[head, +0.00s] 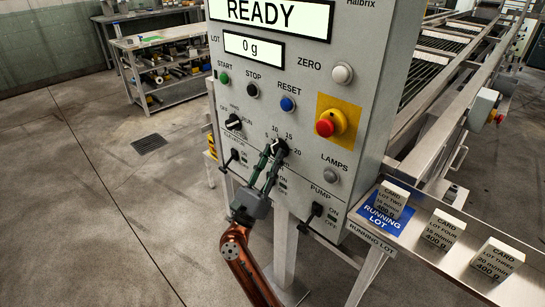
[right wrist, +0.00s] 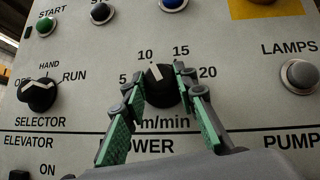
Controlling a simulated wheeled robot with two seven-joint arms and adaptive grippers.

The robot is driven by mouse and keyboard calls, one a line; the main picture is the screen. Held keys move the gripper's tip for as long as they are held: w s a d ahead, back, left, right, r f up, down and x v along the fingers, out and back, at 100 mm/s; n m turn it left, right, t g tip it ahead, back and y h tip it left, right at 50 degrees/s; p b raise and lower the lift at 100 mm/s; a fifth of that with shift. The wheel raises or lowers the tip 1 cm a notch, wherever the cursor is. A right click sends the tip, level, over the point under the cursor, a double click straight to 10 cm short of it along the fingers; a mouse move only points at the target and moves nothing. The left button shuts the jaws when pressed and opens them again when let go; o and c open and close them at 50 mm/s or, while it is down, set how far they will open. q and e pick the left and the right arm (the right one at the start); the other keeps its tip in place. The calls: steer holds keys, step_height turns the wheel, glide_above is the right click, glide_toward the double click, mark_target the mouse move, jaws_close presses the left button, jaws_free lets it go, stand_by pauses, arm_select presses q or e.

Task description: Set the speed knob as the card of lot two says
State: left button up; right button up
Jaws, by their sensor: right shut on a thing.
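The black speed knob (right wrist: 160,88) has a scale marked 5, 10, 15, 20 m/min. Its white line points up and slightly left, close to 10. My right gripper (right wrist: 158,82) is shut on the knob, one green-padded finger on each side. In the head view the right gripper (head: 273,152) reaches up to the panel from below and partly covers the knob. The card of lot two (head: 392,200) stands on the blue running lot plate (head: 372,223); its speed line is too small to read surely. My left gripper is not in view.
The selector knob (right wrist: 39,94) is left of the speed knob, and the lamps button (right wrist: 299,76) right. The elevator lever (head: 229,160) and pump lever (head: 312,218) stick out lower. A red emergency button (head: 325,127) is above right. Cards of lot four (head: 440,231) and lot three (head: 494,262) stand rightward.

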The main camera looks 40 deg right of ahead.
steer(key=o, duration=1.2)
steer(key=shift+c, duration=0.2)
steer(key=shift+f, duration=0.1)
steer(key=shift+a+f, duration=0.15)
steer(key=v, duration=1.1)
steer(key=shift+a+f, duration=0.2)
steer(key=shift+f, duration=0.05)
steer(key=shift+s, duration=0.1)
steer(key=shift+t, duration=0.3)
